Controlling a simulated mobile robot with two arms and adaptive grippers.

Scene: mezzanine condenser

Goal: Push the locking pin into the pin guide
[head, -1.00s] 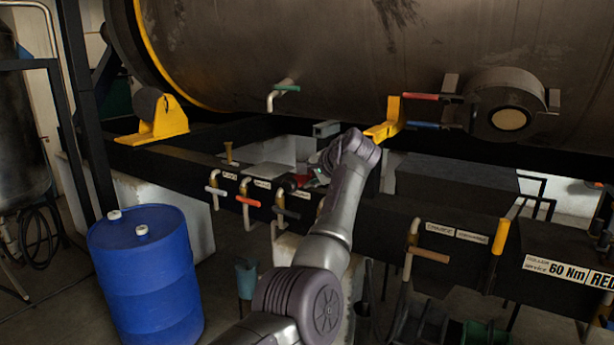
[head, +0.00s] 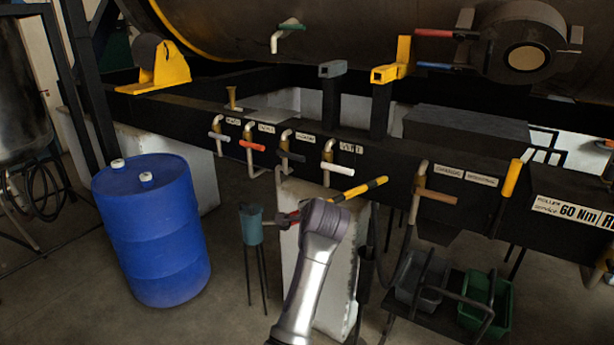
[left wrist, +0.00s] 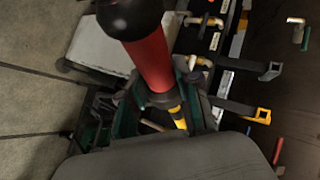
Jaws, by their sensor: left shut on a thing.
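The locking pin has a red grip (left wrist: 150,58) with a black ball knob and a yellow-and-black striped shaft (head: 362,189). My left gripper (left wrist: 165,103) is shut on it. In the head view the gripper is mostly hidden behind my wrist, with the shaft sticking out to the right, tilted slightly up. Two square-mouthed brackets stand above the black beam: a yellow one (head: 386,73) and a grey one (head: 332,69). I cannot tell for sure which is the pin guide. The shaft is apart from both, below them in the head view. My right gripper is out of view.
A black beam (head: 400,170) with several small valve handles runs across behind the pin. A white block (head: 335,265) stands under it. A blue barrel (head: 152,235) is at left, a teal cup on a stand (head: 251,226) nearer, and green (head: 487,302) and grey bins at lower right.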

